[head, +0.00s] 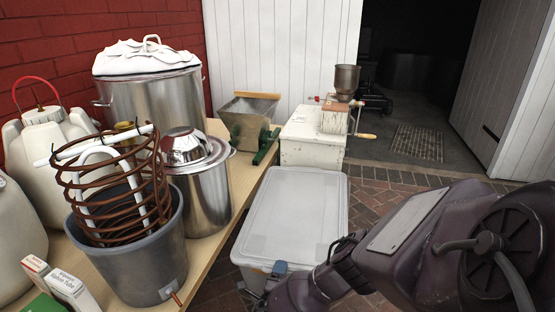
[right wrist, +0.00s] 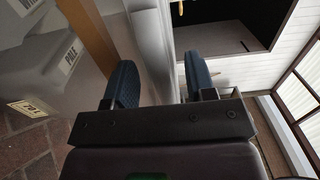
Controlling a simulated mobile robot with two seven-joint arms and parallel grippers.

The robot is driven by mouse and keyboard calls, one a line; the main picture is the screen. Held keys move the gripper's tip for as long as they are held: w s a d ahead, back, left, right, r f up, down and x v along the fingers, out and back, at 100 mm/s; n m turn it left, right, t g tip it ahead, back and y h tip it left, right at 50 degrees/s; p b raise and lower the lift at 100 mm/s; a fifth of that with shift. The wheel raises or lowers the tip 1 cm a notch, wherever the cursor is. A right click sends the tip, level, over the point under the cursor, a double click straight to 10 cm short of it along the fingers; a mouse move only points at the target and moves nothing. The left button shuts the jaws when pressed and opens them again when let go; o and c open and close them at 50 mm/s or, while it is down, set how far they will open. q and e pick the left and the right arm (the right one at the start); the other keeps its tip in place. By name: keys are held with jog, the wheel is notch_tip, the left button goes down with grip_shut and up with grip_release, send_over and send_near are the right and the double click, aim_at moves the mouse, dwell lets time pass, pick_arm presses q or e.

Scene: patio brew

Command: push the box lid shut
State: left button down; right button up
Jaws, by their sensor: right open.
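The box (head: 250,274) is a pale, translucent storage box on the brick floor, in the middle of the head view. Its whitish lid (head: 292,210) lies over the top and looks nearly flat; whether it is fully shut I cannot tell. My right gripper (head: 272,277) is low at the box's near edge, partly hidden by its own arm. In the right wrist view its two blue-padded fingers (right wrist: 160,82) stand apart with nothing clearly held between them. Whether they touch the box I cannot tell. My left gripper is not in view.
A wooden bench (head: 222,232) left of the box holds a grey bucket (head: 140,265) with a copper coil, steel pots and a hopper mill. A white cabinet (head: 312,150) with a grain mill stands behind the box. Brick paving (head: 375,200) is clear to the right.

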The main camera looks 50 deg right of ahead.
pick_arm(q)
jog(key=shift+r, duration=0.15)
pick_arm(e)
jog(key=shift+d+r, duration=0.2)
jog(key=shift+d, duration=0.1)
jog(key=shift+w, duration=0.1)
grip_shut()
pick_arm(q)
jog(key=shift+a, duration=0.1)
